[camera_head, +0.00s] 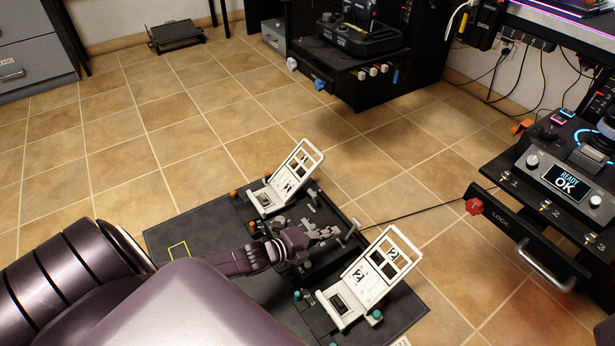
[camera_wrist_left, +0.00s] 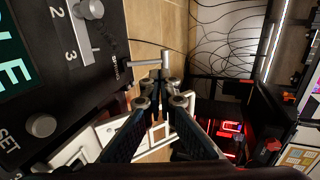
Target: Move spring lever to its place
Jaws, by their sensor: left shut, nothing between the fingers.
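A grey T-shaped lever (camera_head: 349,233), which seems to be the spring lever, stands by the pedal unit (camera_head: 400,318) on the floor, between two white pedals. In the left wrist view the lever (camera_wrist_left: 151,62) sticks out from the edge of a dark panel (camera_wrist_left: 105,75), just beyond the fingertips. My left gripper (camera_head: 332,233) is low over the pedal unit, beside the lever. In the left wrist view its fingers (camera_wrist_left: 160,92) are together with nothing between them. I cannot tell whether the tips touch the lever. The lever's base is partly hidden. My right gripper is out of view.
The white pedals (camera_head: 287,180) and (camera_head: 370,275) rise on both sides of my left gripper. A cable crosses the tiles. Open floor lies at upper left.

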